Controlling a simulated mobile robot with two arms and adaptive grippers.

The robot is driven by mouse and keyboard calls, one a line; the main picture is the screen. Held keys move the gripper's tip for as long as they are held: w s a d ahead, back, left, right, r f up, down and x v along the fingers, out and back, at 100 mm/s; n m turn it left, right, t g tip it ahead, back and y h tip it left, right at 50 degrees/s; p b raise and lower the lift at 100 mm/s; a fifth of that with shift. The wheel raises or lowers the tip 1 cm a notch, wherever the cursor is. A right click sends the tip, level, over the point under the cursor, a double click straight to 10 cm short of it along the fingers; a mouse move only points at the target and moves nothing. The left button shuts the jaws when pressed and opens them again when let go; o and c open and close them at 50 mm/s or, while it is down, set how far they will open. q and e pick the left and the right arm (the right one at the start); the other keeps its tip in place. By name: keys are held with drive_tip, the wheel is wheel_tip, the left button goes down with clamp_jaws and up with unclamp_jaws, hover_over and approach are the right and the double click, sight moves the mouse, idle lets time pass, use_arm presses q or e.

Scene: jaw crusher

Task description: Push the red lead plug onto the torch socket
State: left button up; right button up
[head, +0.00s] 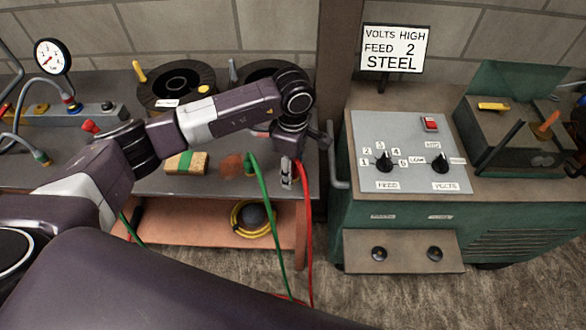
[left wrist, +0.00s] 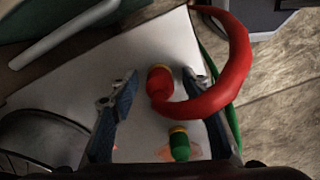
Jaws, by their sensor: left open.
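The red lead (head: 304,215) hangs over the right end of the bench, and its plug is hidden by my gripper in the head view. In the left wrist view the red lead plug (left wrist: 158,86), with a brass-coloured end, stands between my fingers. My left gripper (head: 287,174) is open around it, with a gap on the left finger's side; it also shows in the left wrist view (left wrist: 160,80). Two round sockets, left (head: 379,254) and right (head: 435,254), sit on the welder's front panel. Their labels are too small to read.
The green lead plug (head: 250,164) stands on the bench (head: 215,184) beside the red one. A wooden block (head: 186,163) lies further left. The green welder (head: 350,245) stands to the right across a narrow gap. A sign (head: 395,49) reads VOLTS HIGH, FEED 2, STEEL.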

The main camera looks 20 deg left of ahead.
use_arm(q)
drive_tip(key=shift+c, duration=0.5)
use_arm(e)
drive_tip(key=shift+d, duration=0.1)
use_arm(q)
drive_tip(key=c, duration=0.9)
drive_tip(key=shift+c, duration=0.2)
use_arm(e)
drive_tip(key=shift+d, duration=0.2)
use_arm(q)
drive_tip(key=shift+r, duration=0.1)
wheel_tip(320, 180, up, 20)
drive_tip(key=b, duration=0.3)
use_arm(e)
wheel_tip(320, 180, down, 3)
drive_tip(key=shift+a, duration=0.15)
use_arm(q)
drive_tip(key=s+a+f+m, duration=0.2)
drive_tip(key=s+f+m, duration=0.1)
drive_tip(key=s+m, duration=0.4)
drive_tip(key=s+a+f+m, duration=0.2)
drive_tip(key=s+f+m, duration=0.2)
drive_tip(key=s+m, duration=0.3)
drive_tip(key=shift+m, duration=1.6)
